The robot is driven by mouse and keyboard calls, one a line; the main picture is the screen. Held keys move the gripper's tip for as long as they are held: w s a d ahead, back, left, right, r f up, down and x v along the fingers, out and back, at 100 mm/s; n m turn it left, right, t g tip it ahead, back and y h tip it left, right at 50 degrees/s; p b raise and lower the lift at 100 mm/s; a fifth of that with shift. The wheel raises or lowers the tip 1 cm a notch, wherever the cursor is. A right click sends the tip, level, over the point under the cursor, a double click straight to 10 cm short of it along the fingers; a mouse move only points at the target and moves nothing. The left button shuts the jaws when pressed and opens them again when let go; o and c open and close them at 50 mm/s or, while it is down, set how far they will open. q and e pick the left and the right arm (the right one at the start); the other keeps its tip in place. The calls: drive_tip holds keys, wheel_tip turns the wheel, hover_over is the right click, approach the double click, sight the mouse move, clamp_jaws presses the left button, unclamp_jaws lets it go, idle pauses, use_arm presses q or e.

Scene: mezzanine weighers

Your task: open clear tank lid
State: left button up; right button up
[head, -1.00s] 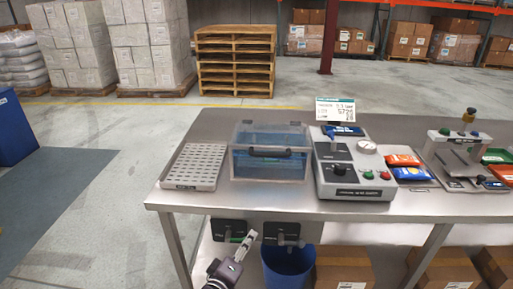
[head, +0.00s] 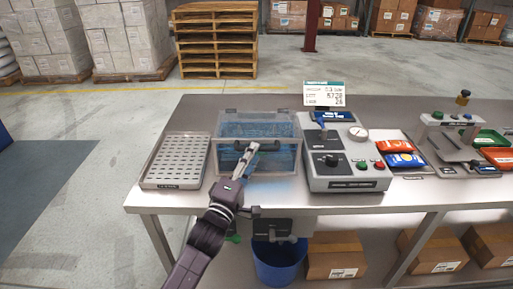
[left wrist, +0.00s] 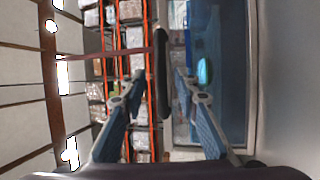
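The clear tank (head: 285,162) stands on the steel table with blue contents inside. Its clear lid (head: 230,115) lies shut on top. A dark handle is on the tank's front, mostly hidden behind my gripper in the head view; it shows as a black bar (left wrist: 162,75) in the left wrist view. My left gripper (head: 250,150) is at the tank's front, at the handle. In the left wrist view its two fingers (left wrist: 161,84) are spread, one on each side of the bar, with gaps visible. My right gripper is not in view.
A perforated metal tray (head: 175,160) sits left of the tank. A grey control box (head: 345,160) with knobs stands close on its right. Red and blue packets (head: 400,159) lie farther right. A blue bin (head: 280,262) and cartons (head: 335,255) are below the table (head: 410,198).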

sight(257, 134)
use_arm(q)
drive_tip(key=x, duration=0.3)
drive_tip(key=shift+w, duration=0.2)
drive_tip(key=c, duration=0.6)
clamp_jaws()
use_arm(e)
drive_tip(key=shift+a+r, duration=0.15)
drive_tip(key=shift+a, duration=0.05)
